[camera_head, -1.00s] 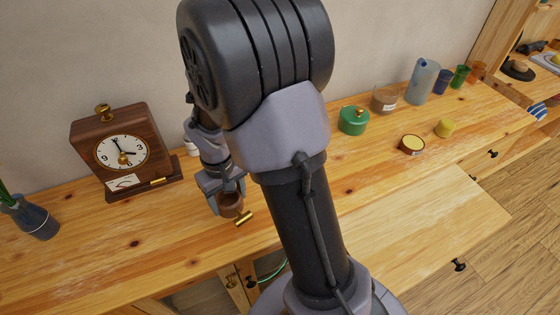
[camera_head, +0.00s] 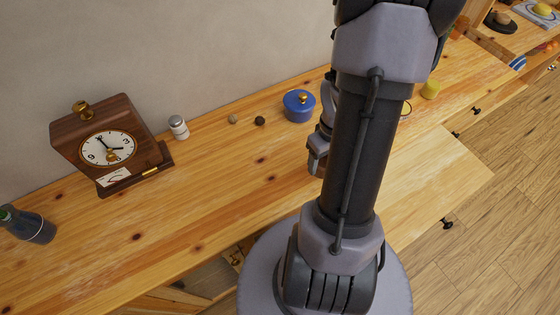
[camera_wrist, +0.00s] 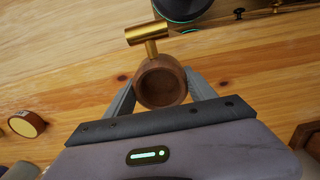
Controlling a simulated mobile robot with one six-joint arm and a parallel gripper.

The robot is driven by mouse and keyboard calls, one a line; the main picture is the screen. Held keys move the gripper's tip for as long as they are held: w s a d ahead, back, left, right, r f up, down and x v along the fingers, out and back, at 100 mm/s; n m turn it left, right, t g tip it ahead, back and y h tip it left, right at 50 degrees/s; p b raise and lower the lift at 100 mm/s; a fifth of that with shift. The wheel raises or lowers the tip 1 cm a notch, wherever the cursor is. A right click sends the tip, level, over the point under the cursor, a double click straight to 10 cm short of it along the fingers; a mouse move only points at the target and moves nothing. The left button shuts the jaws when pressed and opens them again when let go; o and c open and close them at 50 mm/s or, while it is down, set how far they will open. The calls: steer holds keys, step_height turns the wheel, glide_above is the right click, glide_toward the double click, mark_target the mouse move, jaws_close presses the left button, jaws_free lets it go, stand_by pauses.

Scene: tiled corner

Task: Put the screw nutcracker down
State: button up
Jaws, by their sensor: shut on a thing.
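The screw nutcracker (camera_wrist: 160,82) is a round brown wooden cup with a brass T-shaped screw handle, seen in the wrist view. My gripper (camera_wrist: 161,78) is shut on it, with one grey finger on each side of the cup. The brass handle points away from the gripper, towards the top of the picture. In the head view my gripper (camera_head: 318,160) is over the wooden counter (camera_head: 215,180), mostly behind my arm, and the nutcracker is hidden there. I cannot tell whether the cup touches the counter.
Two small round things (camera_head: 246,120) and a shaker (camera_head: 178,127) stand further left, then a wooden clock (camera_head: 110,148) and a dark bottle (camera_head: 28,224). The counter's front middle is clear.

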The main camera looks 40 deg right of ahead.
steer(key=w+a, duration=0.2)
steer(key=w, duration=0.1)
steer(key=w+a+b, duration=0.1)
steer(key=w+a, duration=0.1)
steer(key=w, duration=0.2)
steer(key=w+a+f+b, duration=0.1)
steer(key=w, duration=0.2)
steer(key=shift+w+a+f, duration=0.1)
steer(key=shift+w+a, duration=0.3)
steer(key=shift+w+a+f+b, duration=0.15)
steer(key=shift+f+b, duration=0.25)
steer(key=shift+f, duration=0.5)
steer(key=shift+w+a+f+b, duration=0.1)
steer(key=shift+f+b, duration=0.3)
steer(key=shift+f, duration=0.45)
steer(key=shift+f, duration=0.25)
steer(key=o, duration=1.7)
steer(key=shift+r, duration=0.1)
